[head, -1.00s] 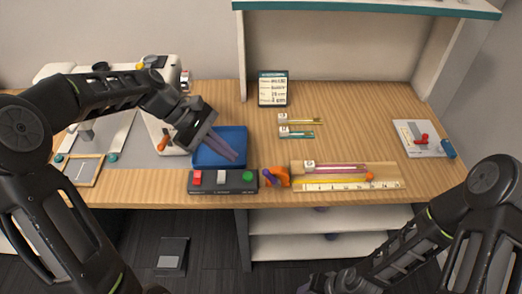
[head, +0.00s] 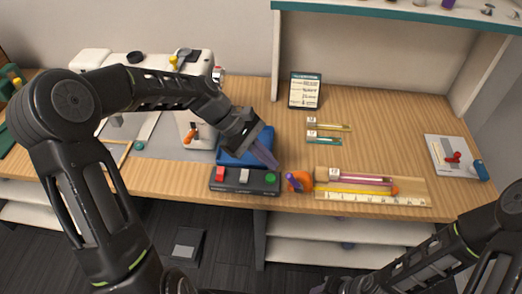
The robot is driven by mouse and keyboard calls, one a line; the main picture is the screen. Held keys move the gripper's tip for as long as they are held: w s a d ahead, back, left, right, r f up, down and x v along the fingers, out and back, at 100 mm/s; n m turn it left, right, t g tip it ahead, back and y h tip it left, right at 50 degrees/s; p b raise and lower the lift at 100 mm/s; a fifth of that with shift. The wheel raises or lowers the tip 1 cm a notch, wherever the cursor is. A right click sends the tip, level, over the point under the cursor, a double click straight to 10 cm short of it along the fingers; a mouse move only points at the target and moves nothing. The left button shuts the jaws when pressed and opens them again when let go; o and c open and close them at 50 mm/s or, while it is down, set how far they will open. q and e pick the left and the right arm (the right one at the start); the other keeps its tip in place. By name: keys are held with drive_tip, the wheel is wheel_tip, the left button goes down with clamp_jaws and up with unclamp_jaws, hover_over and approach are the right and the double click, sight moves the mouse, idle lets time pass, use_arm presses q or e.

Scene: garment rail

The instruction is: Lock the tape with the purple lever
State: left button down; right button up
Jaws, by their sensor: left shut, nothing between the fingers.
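The purple lever (head: 292,182) stands on the left side of an orange tape holder (head: 302,180) near the table's front edge. A yellow tape (head: 352,190) runs from the orange holder to the right along a wooden board with a white ruler (head: 375,198). My left gripper (head: 272,162) is shut and empty. Its fingers point down and right, over the right part of the blue tray and just up and left of the lever, apart from it in the picture. Only my right arm shows at the lower right; its gripper cannot be made out clearly.
A dark button box (head: 244,188) with red, grey and green buttons stands left of the lever. The blue tray (head: 232,158) is behind it. A pink strip (head: 355,178) lies on the board. A sewing machine stands at the back left.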

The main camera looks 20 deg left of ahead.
sight(294, 182)
use_arm(q)
drive_tip(key=shift+x, duration=2.35)
drive_tip(key=shift+r+p, duration=0.15)
drive_tip(key=shift+p, duration=0.2)
drive_tip(key=shift+d+y, duration=0.15)
drive_tip(key=shift+y, duration=0.15)
